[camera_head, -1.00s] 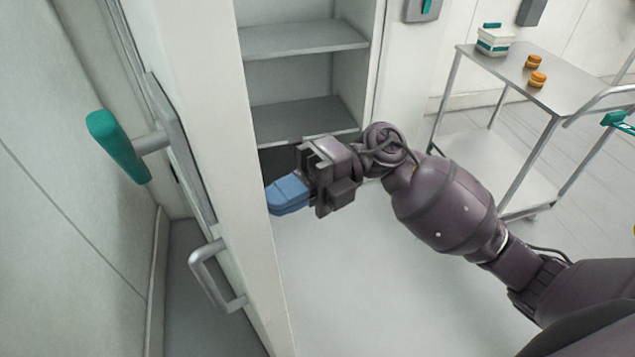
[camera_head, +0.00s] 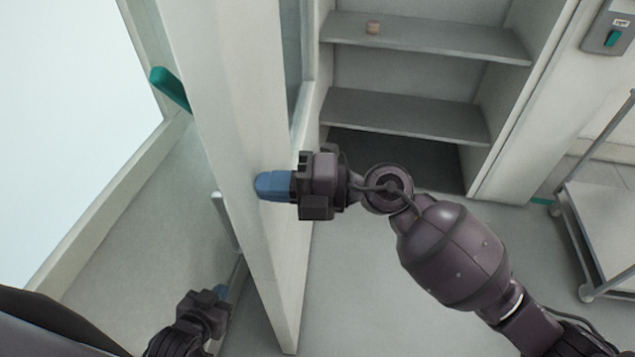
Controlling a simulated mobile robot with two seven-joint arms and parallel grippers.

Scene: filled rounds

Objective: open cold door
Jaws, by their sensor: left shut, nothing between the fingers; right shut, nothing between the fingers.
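The cold door (camera_head: 231,125) is a thick pale slab standing open, seen nearly edge-on left of centre. A teal handle (camera_head: 170,88) and a grey bar handle (camera_head: 223,220) are on its left face. My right gripper (camera_head: 262,186) is shut, its blue fingers at the door's edge; I cannot tell if they touch it. My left gripper (camera_head: 221,291) is shut and empty, low on the left side of the door, below the bar handle. Behind the door is an open compartment with grey shelves (camera_head: 415,113).
A metal trolley (camera_head: 598,215) stands at the right edge. A grey wall box with a teal switch (camera_head: 609,32) is at upper right. The floor (camera_head: 350,290) between door and trolley is clear apart from my arm.

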